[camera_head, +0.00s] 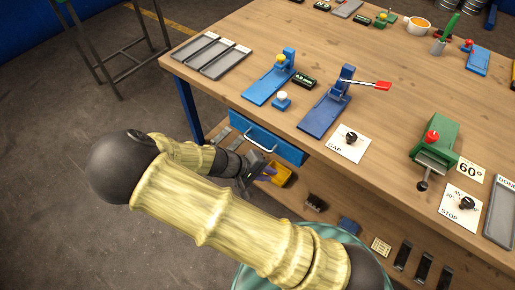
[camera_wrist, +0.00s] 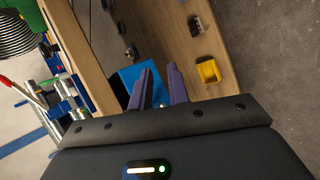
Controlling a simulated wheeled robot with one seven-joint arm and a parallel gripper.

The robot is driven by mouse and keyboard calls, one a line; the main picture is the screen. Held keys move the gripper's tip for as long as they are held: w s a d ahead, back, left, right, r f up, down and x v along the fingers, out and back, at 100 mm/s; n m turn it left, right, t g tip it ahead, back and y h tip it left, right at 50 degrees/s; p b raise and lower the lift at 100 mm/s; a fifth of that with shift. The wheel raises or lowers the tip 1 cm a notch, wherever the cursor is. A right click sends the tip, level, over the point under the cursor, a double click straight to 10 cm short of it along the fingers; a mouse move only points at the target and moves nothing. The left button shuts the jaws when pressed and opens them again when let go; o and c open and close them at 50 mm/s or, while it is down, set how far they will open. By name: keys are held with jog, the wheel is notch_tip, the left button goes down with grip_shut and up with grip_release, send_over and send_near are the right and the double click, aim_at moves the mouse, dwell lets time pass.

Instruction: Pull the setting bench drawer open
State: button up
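The setting bench drawer (camera_head: 285,150) has a blue front under the wooden top's near edge, with a pale bar handle (camera_head: 262,146) across it. The front looks about in line with the bench edge, so the drawer appears shut. My gripper (camera_head: 268,172) is just below and in front of the drawer, apart from the handle in the head view. In the wrist view, the two purple fingers of my gripper (camera_wrist: 160,70) stand apart with nothing clearly between them. The blue drawer (camera_wrist: 130,76) shows just beyond and left of them. The handle cannot be made out there.
The bench top (camera_head: 225,85) carries blue fixtures, grey trays and a green clamp (camera_head: 436,145). A lower shelf holds a yellow bin (camera_head: 281,174), also in the wrist view (camera_wrist: 209,71), and small parts. A blue leg (camera_head: 188,110) stands left of the drawer.

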aim_at(257, 143)
jog(key=w+a+f+n+t+b, duration=0.1)
jog(key=a+n+t+b, duration=0.2)
jog(key=a+t, duration=0.6)
jog(key=a+n, duration=0.1)
jog(key=a, duration=0.3)
jog(key=shift+w+a+f+n+t+h+b, duration=0.15)
jog(key=shift+w+f+n+t+h+b, duration=0.05)
jog(key=shift+f+n+t+h+b, duration=0.2)
jog(key=p+x, duration=0.1)
jog(key=x, duration=1.6)
jog(key=shift+w, duration=0.25)
grip_shut()
